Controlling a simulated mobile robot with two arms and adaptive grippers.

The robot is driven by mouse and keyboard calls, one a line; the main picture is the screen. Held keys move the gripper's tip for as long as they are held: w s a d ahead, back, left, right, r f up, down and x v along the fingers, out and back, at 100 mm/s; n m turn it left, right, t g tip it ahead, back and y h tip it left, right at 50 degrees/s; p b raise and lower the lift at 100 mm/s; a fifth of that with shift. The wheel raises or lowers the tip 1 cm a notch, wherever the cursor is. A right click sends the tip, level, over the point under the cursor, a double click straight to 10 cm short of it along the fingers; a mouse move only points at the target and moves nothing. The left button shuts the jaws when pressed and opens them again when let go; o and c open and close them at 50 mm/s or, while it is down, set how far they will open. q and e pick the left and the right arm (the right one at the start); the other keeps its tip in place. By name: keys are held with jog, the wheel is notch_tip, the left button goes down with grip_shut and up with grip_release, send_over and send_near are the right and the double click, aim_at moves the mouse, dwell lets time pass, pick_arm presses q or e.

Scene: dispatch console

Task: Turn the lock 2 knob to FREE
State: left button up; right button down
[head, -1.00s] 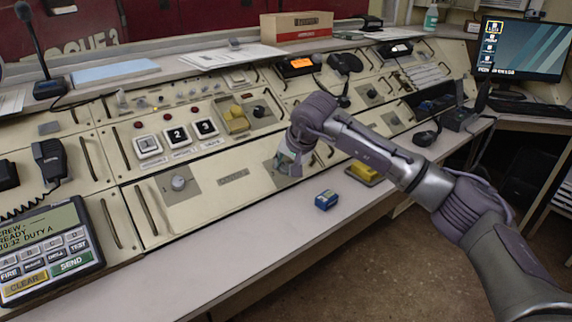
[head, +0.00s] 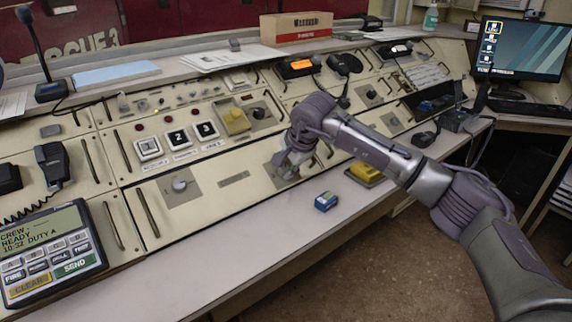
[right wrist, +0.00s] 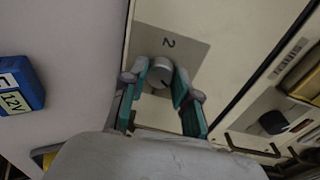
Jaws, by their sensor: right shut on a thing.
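The lock 2 knob (right wrist: 160,72) is a round grey knob on a grey-brown plate (right wrist: 186,48) marked "2". In the right wrist view my right gripper (right wrist: 158,88) has its teal-padded fingers on either side of it, shut on it. A dark mark shows on the knob's face, but I cannot read a FREE label. In the head view the right gripper (head: 288,168) reaches down to the sloped console front and mostly hides the knob. A similar grey knob (head: 179,184) sits on another plate further left. My left gripper is not in view.
A blue box (head: 326,201), marked 12V in the wrist view (right wrist: 20,86), lies on the ledge (head: 262,222) beside the gripper. A yellow object (head: 366,173) stands under my right arm. Metal handles (head: 147,212) stick out from the console.

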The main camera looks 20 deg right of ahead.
jog(key=m, duration=0.5)
jog(key=shift+r+p, duration=0.1)
jog(key=shift+p, duration=0.25)
jog(key=shift+d+m, duration=0.1)
jog(key=shift+m, duration=1)
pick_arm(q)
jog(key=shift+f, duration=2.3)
pick_arm(e)
jog(key=shift+w+m+y, duration=0.1)
jog(key=shift+m+y, duration=0.3)
jog(key=shift+m, duration=1.3)
